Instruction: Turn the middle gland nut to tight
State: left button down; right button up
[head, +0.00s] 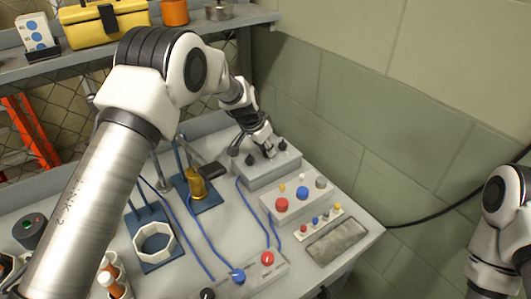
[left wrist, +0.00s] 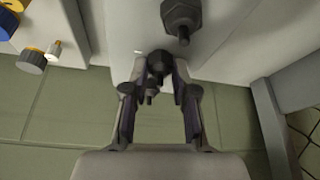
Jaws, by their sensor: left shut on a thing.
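A grey box (head: 265,178) with dark gland nuts on it stands at the back right of the bench. In the left wrist view, one dark nut (left wrist: 181,14) sits near the top edge, clear of my fingers. The middle gland nut (left wrist: 158,62) is between my fingertips. A smaller dark nut (left wrist: 150,94) shows beyond it, between the fingers. My left gripper (head: 267,147) reaches down to the box and is shut on the middle nut. In the head view the gripper covers most of that nut. My right gripper is out of view; only part of that arm shows.
In front of the box is a panel with red and blue knobs (head: 282,205). Blue cables, a brass fitting (head: 196,185) and a white ring (head: 153,241) lie to the left. A shelf with a yellow toolbox (head: 100,22) runs behind. A wall bounds the right.

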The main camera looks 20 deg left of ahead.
pick_arm(q)
jog(key=shift+f+m+h+b, duration=0.4)
jog(key=shift+f+m+b, duration=0.05)
jog(key=shift+m+b, duration=0.45)
jog(key=shift+m+g+b, duration=0.5)
jog(key=shift+m+b, duration=0.15)
jog(key=shift+m, duration=0.35)
jog(key=shift+r+m+g+h+b, duration=0.15)
jog(key=shift+m+g+h+b, duration=0.25)
jog(key=shift+m, duration=1.5)
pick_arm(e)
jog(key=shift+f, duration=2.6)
pick_arm(q)
jog(key=shift+g, duration=0.3)
jog(key=c, duration=0.9)
grip_release()
jog(key=shift+w+d, duration=0.1)
jog(key=shift+w, duration=0.15)
jog(key=v, duration=1.2)
jog(key=shift+a, duration=0.2)
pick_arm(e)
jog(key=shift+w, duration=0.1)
